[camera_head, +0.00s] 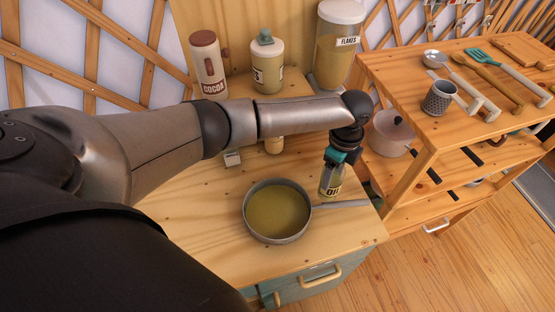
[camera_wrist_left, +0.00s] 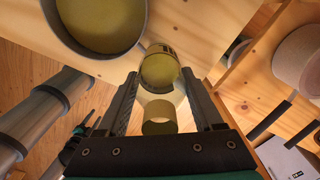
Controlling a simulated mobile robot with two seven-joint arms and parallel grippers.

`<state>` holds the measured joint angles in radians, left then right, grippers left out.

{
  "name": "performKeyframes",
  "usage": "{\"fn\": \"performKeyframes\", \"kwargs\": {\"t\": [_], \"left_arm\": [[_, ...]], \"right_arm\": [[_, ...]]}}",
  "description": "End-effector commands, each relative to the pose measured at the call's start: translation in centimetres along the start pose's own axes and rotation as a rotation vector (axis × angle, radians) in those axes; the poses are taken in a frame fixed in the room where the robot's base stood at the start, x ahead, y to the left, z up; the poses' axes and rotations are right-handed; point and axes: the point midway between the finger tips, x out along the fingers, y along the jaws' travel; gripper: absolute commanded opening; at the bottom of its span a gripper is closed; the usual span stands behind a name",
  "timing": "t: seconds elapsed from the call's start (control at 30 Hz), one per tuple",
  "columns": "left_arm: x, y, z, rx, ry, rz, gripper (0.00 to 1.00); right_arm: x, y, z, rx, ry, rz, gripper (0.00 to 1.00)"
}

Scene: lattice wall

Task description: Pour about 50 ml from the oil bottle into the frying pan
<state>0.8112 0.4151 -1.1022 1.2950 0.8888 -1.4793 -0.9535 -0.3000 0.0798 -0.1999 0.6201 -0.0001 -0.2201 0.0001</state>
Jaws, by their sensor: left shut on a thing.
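The frying pan (camera_head: 277,236) stands on the wooden counter with a yellowish layer of oil in it, its handle (camera_head: 342,204) pointing right. The oil bottle (camera_head: 331,182), labelled OIL, is right of the pan, just behind the handle and roughly upright. My left gripper (camera_head: 336,158) is shut on the bottle from above. In the left wrist view the bottle (camera_wrist_left: 160,68) sits between the gripper's fingers (camera_wrist_left: 160,82), with the pan (camera_wrist_left: 100,25) beside it at upper left. Whether the bottle's base touches the counter is unclear.
A cocoa container (camera_head: 208,66), another lidded jar (camera_head: 268,65) and a flakes jar (camera_head: 336,48) stand at the back. A wooden shelf unit (camera_head: 420,160) on the right holds a white pot (camera_head: 391,134), a grey cup (camera_head: 438,98) and utensils.

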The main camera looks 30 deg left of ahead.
Motion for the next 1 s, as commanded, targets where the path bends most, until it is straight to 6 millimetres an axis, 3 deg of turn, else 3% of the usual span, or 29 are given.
{"fn": "performKeyframes", "kwargs": {"t": [0.27, 0.5, 0.7, 1.0], "left_arm": [[-0.4, 0.0, 0.0, 0.000, 0.002, -0.004, 0.00], [-2.5, -0.1, 0.0, 0.000, 0.003, -0.006, 0.00], [-4.0, -0.1, 0.1, -0.001, 0.003, -0.006, 0.00], [-4.1, 0.0, 0.1, -0.001, 0.003, -0.005, 0.00]], "right_arm": [[-0.2, 0.0, 0.0, 0.000, 0.000, 0.000, 0.50], [-1.5, 0.0, -0.1, 0.000, 0.000, 0.000, 0.50], [-1.2, 0.0, -0.1, 0.000, 0.000, 0.000, 0.50], [-1.2, 0.0, -0.1, 0.000, 0.000, -0.001, 0.50]]}}
